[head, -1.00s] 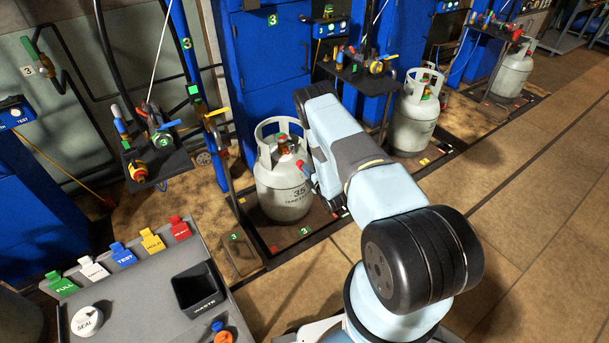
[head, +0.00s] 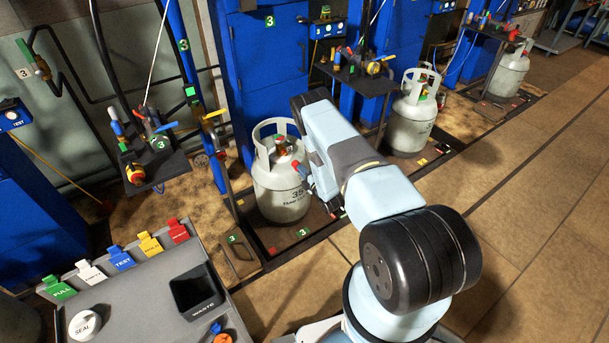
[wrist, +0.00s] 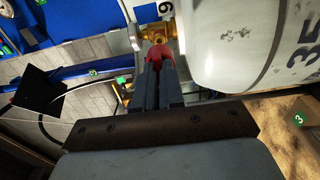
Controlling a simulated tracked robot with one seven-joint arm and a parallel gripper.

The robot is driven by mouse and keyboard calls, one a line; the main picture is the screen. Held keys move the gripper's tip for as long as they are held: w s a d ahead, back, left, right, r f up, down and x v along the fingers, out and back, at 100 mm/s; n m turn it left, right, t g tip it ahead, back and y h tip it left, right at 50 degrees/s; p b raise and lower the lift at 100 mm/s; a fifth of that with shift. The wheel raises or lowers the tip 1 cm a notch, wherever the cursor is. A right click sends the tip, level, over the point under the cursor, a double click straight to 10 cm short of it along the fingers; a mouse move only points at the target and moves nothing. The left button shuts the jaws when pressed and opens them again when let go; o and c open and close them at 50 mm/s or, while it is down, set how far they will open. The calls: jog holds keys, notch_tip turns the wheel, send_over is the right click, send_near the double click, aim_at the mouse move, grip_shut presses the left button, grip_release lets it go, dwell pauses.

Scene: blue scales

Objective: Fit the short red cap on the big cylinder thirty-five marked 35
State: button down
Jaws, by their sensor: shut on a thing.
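The big white cylinder marked 35 (head: 278,203) stands upright in the bay beside my arm. In the wrist view its white body (wrist: 232,45) fills the upper right, with a brass valve outlet (wrist: 154,31) beside it. My gripper (wrist: 159,72) is shut on the short red cap (wrist: 159,56). The cap is right at the end of the brass outlet, and I cannot tell whether it is seated on it. In the head view the red cap (head: 297,167) shows at the cylinder's collar, and my gripper is mostly hidden behind my arm.
A grey bench (head: 130,310) at the lower left bears coloured tags, a SEAL pot (head: 85,324) and a black waste bin (head: 197,292). A dark shelf with valves (head: 150,176) stands left of the cylinder. Another white cylinder (head: 412,120) stands behind at right. The right floor is clear.

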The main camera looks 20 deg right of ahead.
aim_at(295, 163)
jog(key=shift+x, duration=2.9)
jog(key=shift+x, duration=1.35)
jog(key=shift+m, duration=1.8)
jog(key=shift+m, duration=1.7)
